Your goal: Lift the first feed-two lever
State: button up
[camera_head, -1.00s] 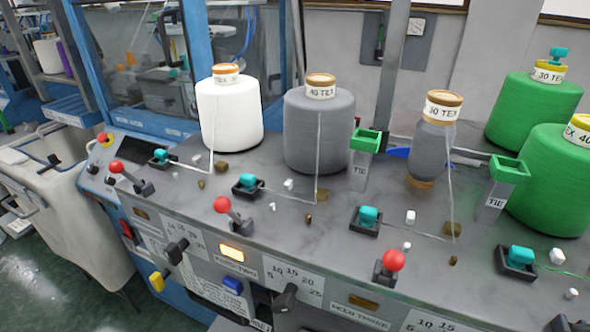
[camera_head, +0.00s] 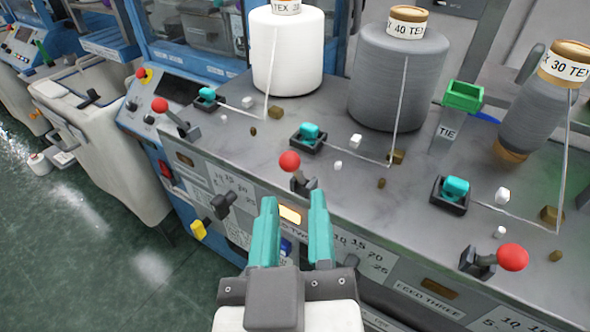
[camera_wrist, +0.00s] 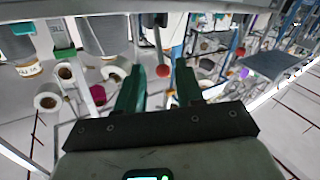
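The feed-two lever has a red ball knob (camera_head: 290,162) on a short stem above a dark base (camera_head: 304,184), on the front edge of the grey machine top. An amber lamp (camera_head: 290,214) glows below it, and the feed-two label is partly hidden behind my fingers. My gripper (camera_head: 293,198) is open and empty, its two teal fingers pointing up toward the lever from in front and slightly below. In the wrist view, a red knob (camera_wrist: 162,70) appears between the green-looking fingertips; I cannot see any contact.
Other red-knobbed levers stand left (camera_head: 160,105) and right (camera_head: 512,257). A black selector handle (camera_head: 225,204) and yellow knob (camera_head: 198,230) project from the front panel. White (camera_head: 287,55) and grey (camera_head: 395,80) yarn cones stand behind, with threads running down. Open floor lies left.

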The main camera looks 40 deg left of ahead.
aim_at(295, 173)
jog(key=p+x, duration=0.1)
jog(key=x, duration=0.7)
jog(key=shift+w+a, duration=0.15)
jog(key=shift+w, duration=0.05)
jog(key=shift+c, duration=0.2)
grip_shut()
